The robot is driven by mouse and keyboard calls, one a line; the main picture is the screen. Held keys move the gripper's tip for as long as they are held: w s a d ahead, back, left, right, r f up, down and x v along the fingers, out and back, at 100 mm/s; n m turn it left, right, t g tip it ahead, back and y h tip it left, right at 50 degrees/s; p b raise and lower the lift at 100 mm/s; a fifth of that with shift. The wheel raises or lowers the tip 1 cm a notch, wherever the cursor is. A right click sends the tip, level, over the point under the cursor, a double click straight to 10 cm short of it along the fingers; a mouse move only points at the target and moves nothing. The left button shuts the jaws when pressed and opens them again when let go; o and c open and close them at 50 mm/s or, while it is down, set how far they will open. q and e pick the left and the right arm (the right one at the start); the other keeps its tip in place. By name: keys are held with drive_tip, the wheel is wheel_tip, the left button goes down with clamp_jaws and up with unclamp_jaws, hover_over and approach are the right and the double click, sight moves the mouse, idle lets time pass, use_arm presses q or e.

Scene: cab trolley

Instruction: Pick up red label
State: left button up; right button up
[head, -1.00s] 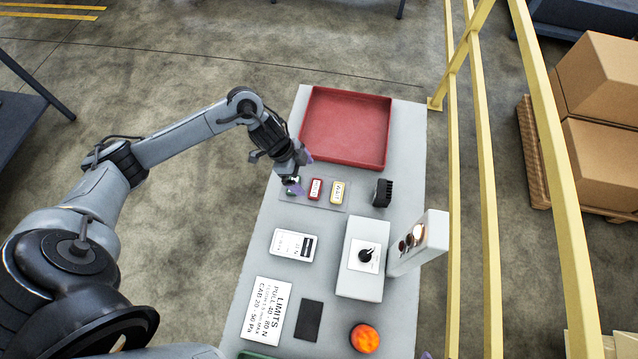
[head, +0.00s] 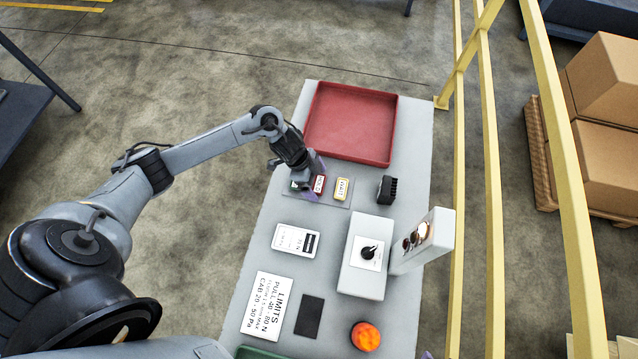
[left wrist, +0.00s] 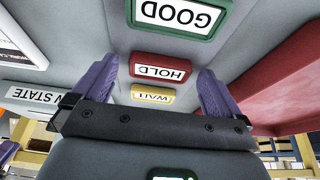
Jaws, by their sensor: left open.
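The red label (head: 320,184), marked HOLD, lies on a grey plate (head: 335,204) between a green label and a yellow label (head: 342,189). In the left wrist view the red label (left wrist: 160,69) is between the two purple fingers, with space on both sides. My left gripper (head: 313,178) is open and empty, over or around the red label; I cannot tell the exact height gap. The green label (left wrist: 178,18), marked GOOD, is mostly hidden by the gripper in the head view. A purple tip at the bottom edge of the head view appears to be my right gripper (head: 426,355).
A red tray (head: 350,122) stands at the far end of the table. A black ridged block (head: 387,189) sits right of the labels. A white card (head: 296,240), a box with a knob (head: 366,266) and an orange button (head: 365,336) are nearer. A yellow railing (head: 485,130) runs along the right.

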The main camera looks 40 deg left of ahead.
use_arm(q)
drive_tip(key=c, duration=1)
